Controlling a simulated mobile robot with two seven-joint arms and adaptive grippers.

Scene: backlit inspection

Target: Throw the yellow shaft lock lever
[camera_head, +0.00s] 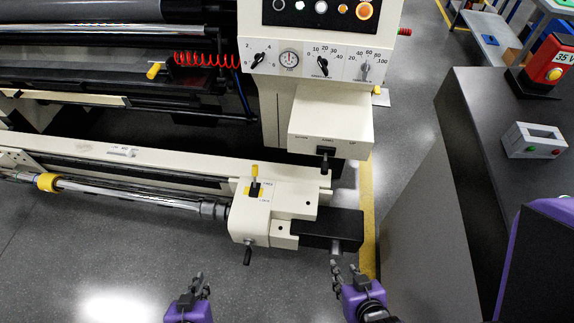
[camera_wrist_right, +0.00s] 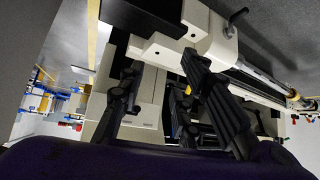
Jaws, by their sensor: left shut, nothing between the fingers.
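The shaft lock lever (camera_head: 254,173) stands upright on top of the cream end housing (camera_head: 282,200), with a yellow grip and a dark stem rising from a yellow-marked plate. My left gripper (camera_head: 199,278) is shut and empty, below and left of the lever in the head view, well apart from it. My right gripper (camera_head: 344,268) is open and empty, near the black block (camera_head: 335,226) at the housing's right end. In the right wrist view its two dark fingers (camera_wrist_right: 160,65) are spread, and the housing (camera_wrist_right: 205,32) shows beyond them; the lever cannot be clearly told there.
A steel shaft (camera_head: 120,193) with a yellow collar (camera_head: 47,182) runs left from the housing. A dark handle (camera_head: 248,254) sticks out of the housing's front. A control panel (camera_head: 320,55) stands behind. A dark bench (camera_head: 490,150) bounds the right side. The floor at front left is clear.

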